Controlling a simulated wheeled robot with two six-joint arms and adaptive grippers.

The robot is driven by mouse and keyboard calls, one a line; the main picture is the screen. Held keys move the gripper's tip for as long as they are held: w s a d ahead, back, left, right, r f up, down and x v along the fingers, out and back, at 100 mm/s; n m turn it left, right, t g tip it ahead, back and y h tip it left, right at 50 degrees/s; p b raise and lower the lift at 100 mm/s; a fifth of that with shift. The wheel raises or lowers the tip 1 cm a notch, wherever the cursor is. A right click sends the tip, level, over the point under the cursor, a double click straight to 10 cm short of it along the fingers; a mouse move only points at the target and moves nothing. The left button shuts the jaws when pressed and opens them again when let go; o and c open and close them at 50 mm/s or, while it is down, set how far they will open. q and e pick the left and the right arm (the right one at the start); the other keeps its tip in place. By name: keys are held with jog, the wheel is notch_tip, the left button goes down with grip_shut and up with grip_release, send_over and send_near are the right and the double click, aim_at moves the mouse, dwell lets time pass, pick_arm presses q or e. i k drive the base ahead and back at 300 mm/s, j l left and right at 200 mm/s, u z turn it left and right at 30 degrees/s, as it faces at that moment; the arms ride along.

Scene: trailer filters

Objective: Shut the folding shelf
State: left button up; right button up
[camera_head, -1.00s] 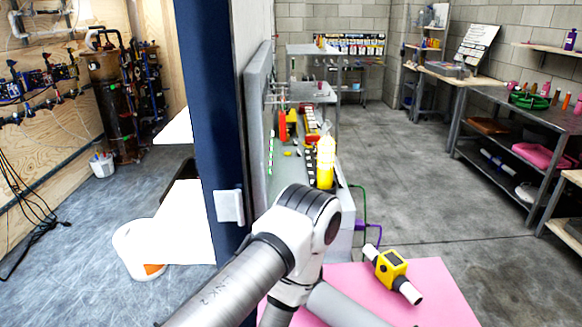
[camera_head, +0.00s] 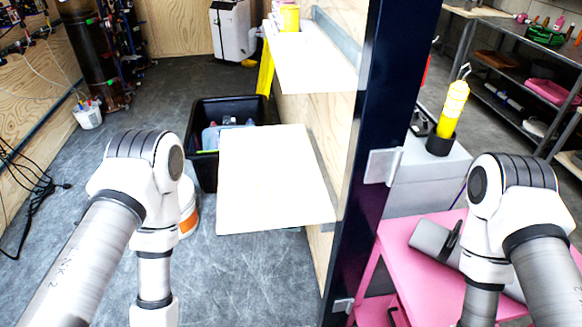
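Two white shelf panels stand out from the wooden wall left of the dark post (camera_head: 362,170). The lower panel (camera_head: 275,180) is a flat white board, seen from above, with its right edge at the wall. The upper panel (camera_head: 318,65) is further back and has yellow items on it. I cannot tell for certain which one folds. My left arm comes in from the left and bends down past the bottom edge, left of the lower panel; its gripper is out of view. My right arm bends down over the pink surface at the right; its gripper is out of view too.
A black bin (camera_head: 203,170) with items stands behind the lower panel. A white and orange bucket (camera_head: 188,205) is partly behind my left arm. Right of the post are a pink table (camera_head: 400,243) and a yellow bottle (camera_head: 452,108) on a grey unit. Open floor lies below the panel.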

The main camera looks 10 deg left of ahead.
aim_at(270, 177)
jog(key=k+z, duration=0.45)
jog(key=k+l+z, duration=0.15)
jog(key=z, duration=0.25)
jog(key=i+j, duration=0.15)
jog(key=j, duration=0.35)
jog(key=i+j+z, duration=0.1)
jog(key=j, duration=0.4)
jog(key=i+j, duration=0.2)
jog(key=j, duration=0.3)
jog(key=i+j+z, duration=0.1)
jog(key=j, duration=0.45)
jog(key=i+j, duration=0.15)
jog(key=j, duration=0.35)
jog(key=i+j+z, duration=0.1)
jog(key=j, duration=0.4)
